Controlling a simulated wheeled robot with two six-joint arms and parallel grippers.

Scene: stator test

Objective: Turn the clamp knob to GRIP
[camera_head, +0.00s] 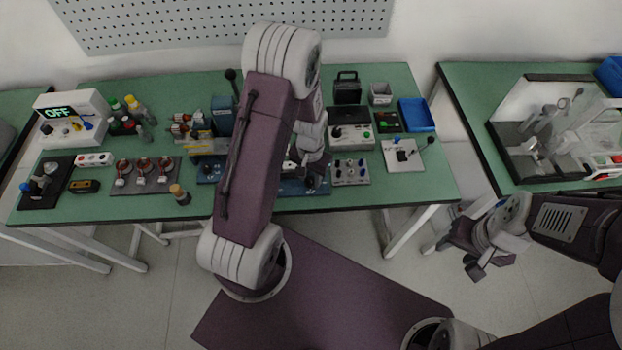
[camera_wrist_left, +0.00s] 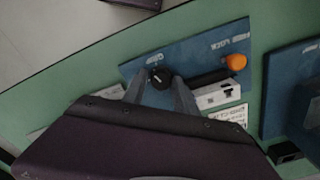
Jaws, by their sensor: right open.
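The clamp knob (camera_wrist_left: 161,78) is small, round and black with a light mark, on a blue panel (camera_wrist_left: 135,67) with small white lettering in the left wrist view. My left gripper (camera_wrist_left: 160,80) has its two fingers on either side of the knob; I cannot tell whether they touch it. In the head view, my left gripper (camera_head: 308,160) is mostly hidden by my own arm, above the blue panel (camera_head: 318,188). My right gripper (camera_head: 485,262) is open and empty, beyond the bench's front edge at right.
An orange button (camera_wrist_left: 236,62), a black bar and a white labelled block (camera_wrist_left: 218,95) are beside the knob. Another blue panel (camera_wrist_left: 285,85) is at right. A grey switch panel (camera_head: 350,172), a white lever box (camera_head: 404,155) and a blue tray (camera_head: 416,115) crowd the green bench.

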